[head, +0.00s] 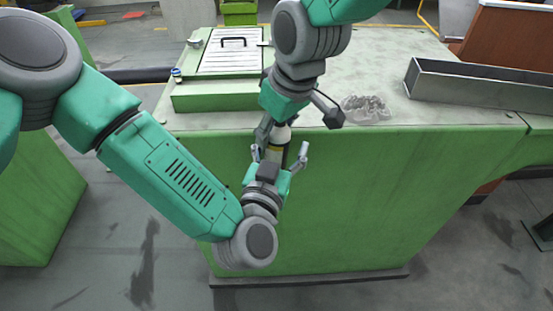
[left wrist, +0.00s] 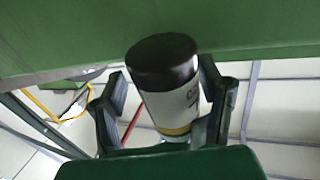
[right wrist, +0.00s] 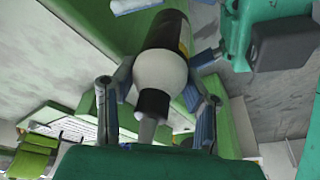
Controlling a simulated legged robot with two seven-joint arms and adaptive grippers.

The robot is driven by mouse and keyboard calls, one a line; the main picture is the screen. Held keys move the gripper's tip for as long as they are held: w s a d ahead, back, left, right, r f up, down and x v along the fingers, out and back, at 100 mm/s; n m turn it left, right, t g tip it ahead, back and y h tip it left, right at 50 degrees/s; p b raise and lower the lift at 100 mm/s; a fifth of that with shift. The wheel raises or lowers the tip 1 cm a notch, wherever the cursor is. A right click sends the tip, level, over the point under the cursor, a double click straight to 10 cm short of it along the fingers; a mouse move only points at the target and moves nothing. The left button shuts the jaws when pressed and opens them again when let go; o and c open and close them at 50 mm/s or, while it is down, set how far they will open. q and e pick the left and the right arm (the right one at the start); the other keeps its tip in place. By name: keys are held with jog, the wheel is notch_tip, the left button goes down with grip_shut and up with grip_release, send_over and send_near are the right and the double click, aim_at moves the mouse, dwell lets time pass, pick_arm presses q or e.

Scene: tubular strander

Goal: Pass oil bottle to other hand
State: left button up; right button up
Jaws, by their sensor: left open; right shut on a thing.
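The oil bottle (head: 281,135) has a white shoulder and a dark body with a pale label. It is between my two grippers, in front of the green machine's near edge. My right gripper (head: 288,124) comes from above and is shut on the bottle's neck end; the right wrist view shows its white shoulder (right wrist: 160,68) and dark neck between the fingers. My left gripper (head: 279,151) comes from below and is open, a finger on either side of the bottle's lower body. The left wrist view shows the dark end (left wrist: 162,60) between the fingers; contact is unclear.
The green machine table (head: 370,190) stands right behind the grippers. On its top are a slatted panel with a black handle (head: 233,42), a crumpled clear bag (head: 365,108) and a long metal trough (head: 470,85). Floor is free at lower left.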

pick_arm(q)
jog(key=shift+w, duration=0.4)
pick_arm(e)
jog(key=shift+a, duration=0.15)
pick_arm(q)
jog(key=shift+c, duration=0.5)
jog(key=shift+d, duration=0.1)
grip_shut()
jog(key=shift+s+d, duration=0.15)
pick_arm(e)
jog(key=shift+w+r, duration=0.1)
jog(key=shift+w, duration=0.05)
grip_shut()
jog(key=o, duration=1.2)
grip_release()
